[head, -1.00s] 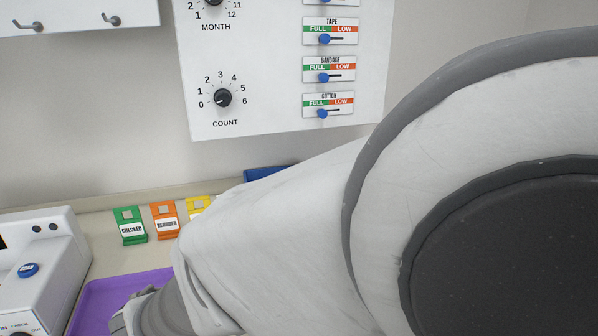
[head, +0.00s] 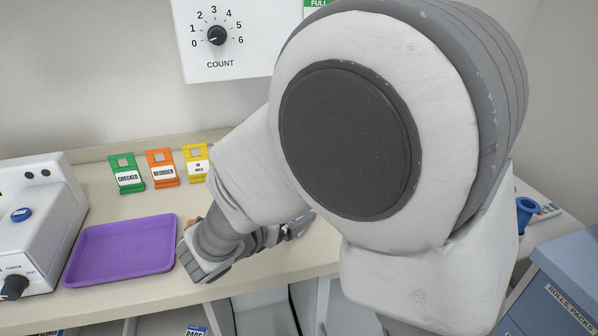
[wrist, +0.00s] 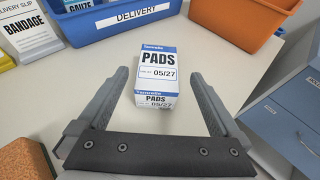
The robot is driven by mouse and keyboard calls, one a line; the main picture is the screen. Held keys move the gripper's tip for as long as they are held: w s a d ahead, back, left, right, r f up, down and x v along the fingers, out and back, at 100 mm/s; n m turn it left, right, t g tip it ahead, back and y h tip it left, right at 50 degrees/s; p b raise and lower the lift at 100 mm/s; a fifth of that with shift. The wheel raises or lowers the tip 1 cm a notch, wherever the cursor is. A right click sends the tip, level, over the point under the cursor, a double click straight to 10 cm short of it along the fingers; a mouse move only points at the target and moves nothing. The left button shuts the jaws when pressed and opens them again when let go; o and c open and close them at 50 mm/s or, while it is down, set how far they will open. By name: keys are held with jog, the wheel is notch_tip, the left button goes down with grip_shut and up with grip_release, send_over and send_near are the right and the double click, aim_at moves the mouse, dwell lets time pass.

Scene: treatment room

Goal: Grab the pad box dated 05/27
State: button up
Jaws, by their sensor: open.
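The pad box (wrist: 157,72) is white with blue bands and reads "PADS" and "05/27" on its top and front. It stands on the counter in the wrist view. My gripper (wrist: 157,85) is open, with one finger on each side of the box. The box lies between the fingers, with a gap visible on both sides. In the head view my arm hides the box, and my gripper (head: 292,229) shows only in part beyond the wrist.
A blue bin labelled "DELIVERY" (wrist: 105,22) and an orange bin (wrist: 240,25) stand behind the box. A bandage pack (wrist: 30,35) is at left, a brown block (wrist: 25,158) at lower left. A purple tray (head: 122,250) lies on the counter.

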jog(key=shift+b+x, duration=0.7)
jog(key=shift+x, duration=2.05)
jog(key=shift+w+a+r, duration=0.1)
jog(key=shift+a, duration=0.05)
jog(key=c, duration=1.4)
